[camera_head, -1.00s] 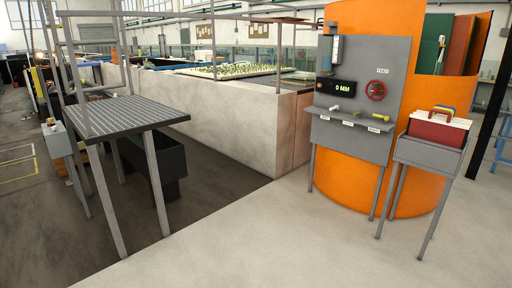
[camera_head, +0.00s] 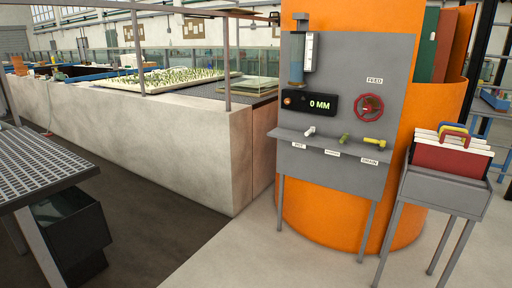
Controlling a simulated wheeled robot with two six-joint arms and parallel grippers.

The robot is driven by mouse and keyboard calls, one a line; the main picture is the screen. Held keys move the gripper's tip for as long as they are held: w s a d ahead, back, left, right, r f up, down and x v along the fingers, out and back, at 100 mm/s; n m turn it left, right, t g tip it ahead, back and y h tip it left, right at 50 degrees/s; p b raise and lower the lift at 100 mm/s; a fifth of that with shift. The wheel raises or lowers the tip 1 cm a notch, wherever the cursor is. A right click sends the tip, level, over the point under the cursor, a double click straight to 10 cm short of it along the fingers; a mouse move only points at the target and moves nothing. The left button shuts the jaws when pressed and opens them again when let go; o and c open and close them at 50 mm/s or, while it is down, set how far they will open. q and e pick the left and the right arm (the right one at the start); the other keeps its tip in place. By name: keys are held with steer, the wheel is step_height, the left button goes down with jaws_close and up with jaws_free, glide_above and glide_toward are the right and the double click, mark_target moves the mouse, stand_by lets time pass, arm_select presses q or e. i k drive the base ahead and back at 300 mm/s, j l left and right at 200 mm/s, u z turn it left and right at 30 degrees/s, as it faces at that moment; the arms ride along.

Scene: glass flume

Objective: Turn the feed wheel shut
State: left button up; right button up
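The red feed wheel (camera_head: 369,107) is a round handwheel on the upright grey panel (camera_head: 345,62), under a white label reading FEED (camera_head: 375,80). I cannot tell from here how far it is turned. To its left a black display (camera_head: 311,103) reads 0 MM. Above the display is a glass cylinder (camera_head: 297,62) with blue in its lower part. Neither of my grippers shows in the view.
Several small valve handles sit on the panel's shelf, one of them yellow (camera_head: 373,142). A grey stand (camera_head: 445,186) holding coloured folders (camera_head: 452,150) is right of the panel. A grated platform (camera_head: 40,168) is at the left. The pale floor in front is clear.

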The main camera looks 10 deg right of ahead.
mark_target(368, 107)
steer(key=i+l+z, duration=0.35)
steer(key=i, duration=0.2)
steer(key=i+z, duration=0.3)
steer(key=i, duration=0.3)
steer(key=i+j+z, duration=0.1)
steer(key=i+z, duration=0.25)
steer(key=i, duration=0.25)
